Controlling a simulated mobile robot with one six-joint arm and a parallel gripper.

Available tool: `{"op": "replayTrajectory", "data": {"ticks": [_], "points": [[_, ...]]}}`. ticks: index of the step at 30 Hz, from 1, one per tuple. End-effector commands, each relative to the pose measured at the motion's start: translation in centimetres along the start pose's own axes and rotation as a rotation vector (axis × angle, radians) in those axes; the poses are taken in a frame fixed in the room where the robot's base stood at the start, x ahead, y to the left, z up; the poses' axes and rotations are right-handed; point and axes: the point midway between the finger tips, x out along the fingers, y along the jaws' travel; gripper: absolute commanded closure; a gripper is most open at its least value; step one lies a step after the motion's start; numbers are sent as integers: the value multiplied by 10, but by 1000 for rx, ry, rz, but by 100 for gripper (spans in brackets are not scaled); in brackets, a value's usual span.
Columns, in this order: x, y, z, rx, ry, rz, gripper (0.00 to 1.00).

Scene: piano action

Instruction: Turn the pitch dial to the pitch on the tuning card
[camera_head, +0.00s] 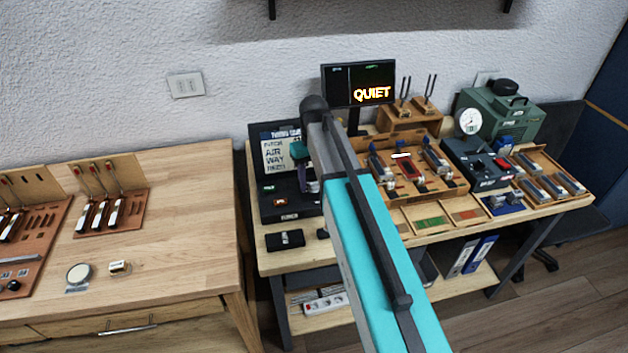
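The tuning card (282,152) stands at the back left of the right-hand bench. It is white, with dark lettering that seems to read "PITCH AIR WAY"; the rest is too small to read. A black box (280,210) with small lit displays sits in front of it. I cannot make out a pitch dial for certain; my arm hides the box's right side. My arm reaches from the bottom of the view toward the card and box. My gripper end is near the box's right side, mostly hidden behind my own arm, so its fingers cannot be judged.
A monitor (358,84) reading "QUIET" stands behind. A wooden tray (385,146) with several parts, a dark gauge unit (477,165) and a green machine (508,113) fill the bench's right. A small black box (285,241) sits at the front edge. The left table (190,215) has clear room.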

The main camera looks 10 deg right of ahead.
Motion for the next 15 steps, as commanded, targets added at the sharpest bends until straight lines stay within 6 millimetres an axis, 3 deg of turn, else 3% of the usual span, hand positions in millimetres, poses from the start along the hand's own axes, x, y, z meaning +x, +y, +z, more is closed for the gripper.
{"op": "replayTrajectory", "data": {"ticks": [15], "points": [[-10, 2, 1, 3, -3, 2, 55]]}}
